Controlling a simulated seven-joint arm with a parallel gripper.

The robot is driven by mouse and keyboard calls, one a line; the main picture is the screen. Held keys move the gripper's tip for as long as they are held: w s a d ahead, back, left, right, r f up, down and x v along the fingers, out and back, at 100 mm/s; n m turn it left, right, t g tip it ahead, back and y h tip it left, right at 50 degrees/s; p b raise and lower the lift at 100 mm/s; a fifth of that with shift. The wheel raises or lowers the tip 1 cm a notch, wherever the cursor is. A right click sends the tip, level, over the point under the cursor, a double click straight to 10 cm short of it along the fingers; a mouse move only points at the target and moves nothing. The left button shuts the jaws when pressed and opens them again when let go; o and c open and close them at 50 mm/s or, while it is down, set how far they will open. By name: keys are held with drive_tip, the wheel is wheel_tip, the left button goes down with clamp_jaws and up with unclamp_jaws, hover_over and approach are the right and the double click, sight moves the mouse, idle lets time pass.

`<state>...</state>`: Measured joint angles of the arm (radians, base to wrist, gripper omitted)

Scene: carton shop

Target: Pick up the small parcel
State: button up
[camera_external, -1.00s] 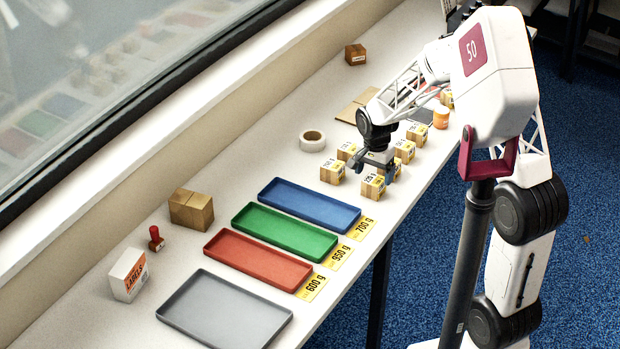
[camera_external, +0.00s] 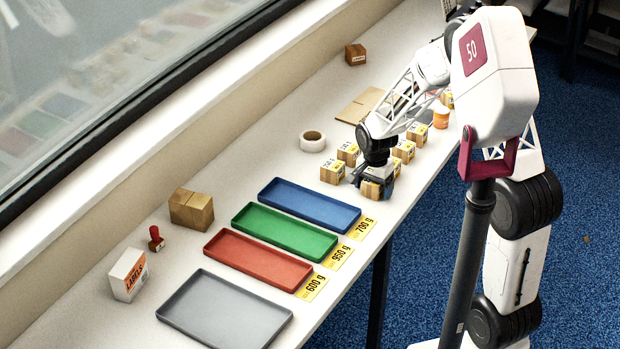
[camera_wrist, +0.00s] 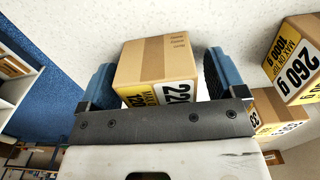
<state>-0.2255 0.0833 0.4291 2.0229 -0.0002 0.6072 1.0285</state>
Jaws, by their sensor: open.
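My gripper (camera_external: 373,184) is lowered over a small cardboard parcel (camera_external: 370,190) at the front left of a group of parcels. In the wrist view this parcel (camera_wrist: 157,62) has a yellow and white label starting "22", the rest hidden by my gripper. My gripper (camera_wrist: 158,75) is open, with one blue finger on each side of the parcel. A thin gap shows beside the right finger; contact on the left is hard to tell. Another small parcel labelled 260 g (camera_wrist: 293,65) stands to the right in the wrist view. More small parcels (camera_external: 332,172) stand close by.
Blue (camera_external: 310,223), green (camera_external: 285,250), red (camera_external: 258,281) and grey (camera_external: 225,337) trays lie left of the parcels, three with yellow weight cards. A tape roll (camera_external: 312,141) and a brown box (camera_external: 191,209) stand near the window. The table's front edge is close by.

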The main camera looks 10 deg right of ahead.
idle(0.5)
drive_tip(key=c, duration=1.1)
